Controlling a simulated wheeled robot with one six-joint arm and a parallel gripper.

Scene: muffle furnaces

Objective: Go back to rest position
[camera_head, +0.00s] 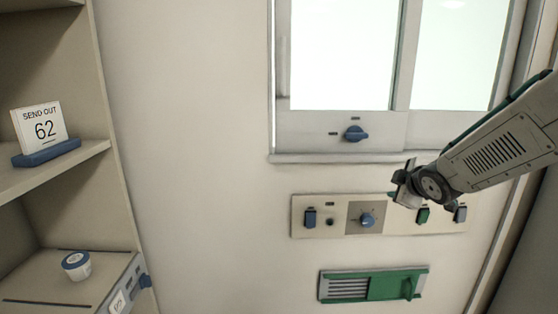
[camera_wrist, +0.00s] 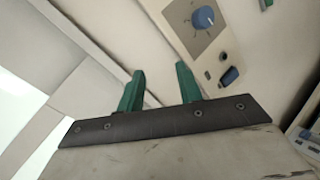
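My gripper (camera_head: 402,190) is at the right in the head view, at the end of my arm, which reaches in from the right edge. It is in front of the wall, just below the window and over the upper right part of the control panel (camera_head: 338,216). In the wrist view the two green fingers of my gripper (camera_wrist: 158,82) stand apart with nothing between them. The panel's blue knob (camera_wrist: 203,17) shows beyond the fingers, up and to the right. I cannot tell from these views whether the gripper touches the panel.
A window with a blue latch knob (camera_head: 355,132) is above the panel. A green sliding vent (camera_head: 390,285) is below it. At left, shelves hold a "SEND OUT 62" sign (camera_head: 42,128) and a small blue-and-white jar (camera_head: 77,265). The wall between shelves and panel is clear.

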